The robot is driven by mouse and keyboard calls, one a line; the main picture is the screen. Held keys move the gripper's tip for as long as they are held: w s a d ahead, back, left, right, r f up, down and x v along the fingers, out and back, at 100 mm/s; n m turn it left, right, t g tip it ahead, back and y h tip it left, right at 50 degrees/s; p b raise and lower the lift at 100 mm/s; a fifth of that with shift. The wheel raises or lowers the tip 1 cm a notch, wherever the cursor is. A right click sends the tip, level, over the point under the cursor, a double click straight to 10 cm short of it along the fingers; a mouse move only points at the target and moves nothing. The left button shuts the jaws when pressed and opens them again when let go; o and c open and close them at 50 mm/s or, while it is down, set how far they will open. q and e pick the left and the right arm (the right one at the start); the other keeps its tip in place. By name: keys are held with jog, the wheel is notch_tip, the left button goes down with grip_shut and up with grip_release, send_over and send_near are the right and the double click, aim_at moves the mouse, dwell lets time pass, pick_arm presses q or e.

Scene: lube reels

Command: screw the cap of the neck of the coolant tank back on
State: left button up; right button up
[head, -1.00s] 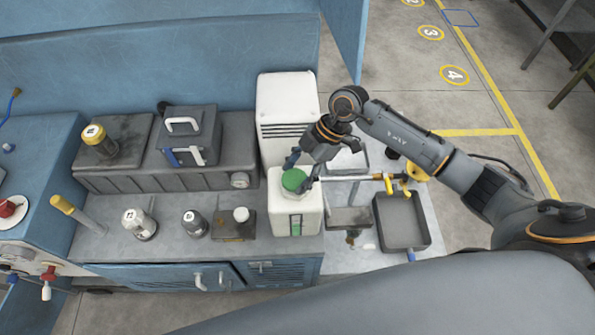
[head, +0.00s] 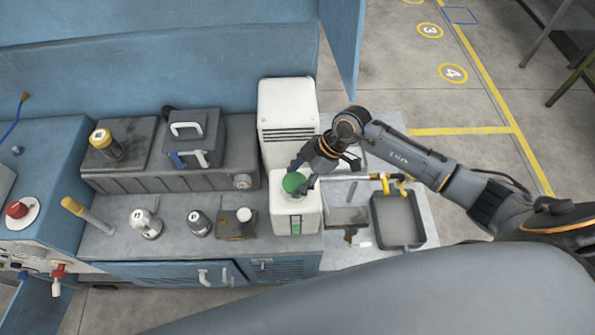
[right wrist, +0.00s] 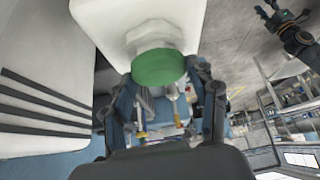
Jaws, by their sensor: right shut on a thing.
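The coolant tank is a white box (head: 296,216) with a green level window in its front, standing on the bench in the head view. Its green cap (head: 292,182) sits at the top on the neck. The cap also shows in the right wrist view (right wrist: 158,67), against the pale neck (right wrist: 152,35). My right gripper (head: 299,179) is shut on the cap, with its fingers on either side. Whether the threads are engaged is hidden. My left gripper (right wrist: 281,18) appears small at the upper right of the right wrist view; its jaw state is unclear.
A taller white vented box (head: 287,100) stands close behind the tank. A grey tray (head: 398,235) and a yellow-ended bar (head: 386,184) lie to the right. Small bottles (head: 146,223) stand to the left. A dark box with a handle (head: 193,140) is behind them.

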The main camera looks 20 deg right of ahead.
jog(key=shift+r+m+t+p, duration=0.2)
jog(key=shift+m+t+p, duration=0.2)
jog(key=shift+m+p, duration=0.65)
jog(key=shift+f+p, duration=0.15)
jog(key=shift+p, duration=0.2)
jog(key=shift+s+a+r+m+t+h+p, duration=0.1)
jog(key=shift+s+r+m+t+h+p, duration=0.2)
jog(key=shift+m+p, duration=0.4)
jog(key=shift+w+a+f+m+t, duration=0.1)
jog(key=shift+f+m+t, duration=0.25)
jog(key=shift+t, duration=0.05)
jog(key=m+t+h, duration=0.1)
jog(key=m, duration=0.2)
